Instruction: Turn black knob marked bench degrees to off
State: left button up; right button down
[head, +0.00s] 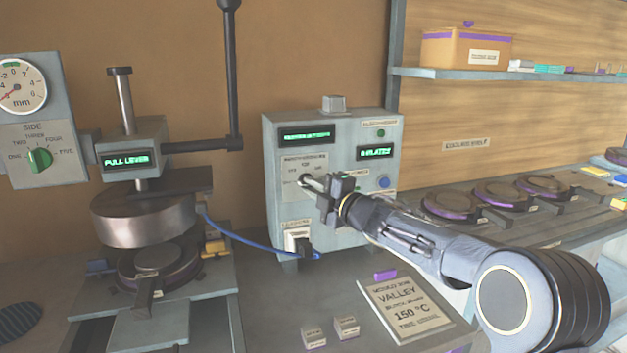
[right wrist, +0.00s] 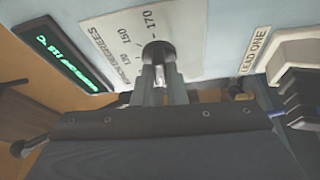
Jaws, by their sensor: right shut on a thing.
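The black knob (right wrist: 157,50) sits on a white dial plate (right wrist: 128,30) marked bench degrees, with figures such as 150 and 170, in the right wrist view. The plate is on the front of the grey control box (head: 350,130) in the head view. My right gripper (right wrist: 160,78) is shut on the knob, its fingers either side of it. In the head view my right gripper (head: 318,186) reaches the dial from the right and covers most of the knob. Where the knob points I cannot tell. My left gripper is not in view.
A green display (right wrist: 65,58) is beside the dial. The press (head: 145,215) stands at left. A card reading Valley 150 °C (head: 403,303) lies on the bench.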

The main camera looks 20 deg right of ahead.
jog(key=shift+r+n+g+p, duration=0.1)
jog(key=shift+n+g+p, duration=0.3)
jog(key=shift+n, duration=0.3)
jog(key=c, duration=1.5)
grip_release()
jog(key=shift+o, duration=0.2)
jog(key=v, duration=0.7)
jog(key=shift+s, duration=0.4)
jog(key=shift+d, duration=0.1)
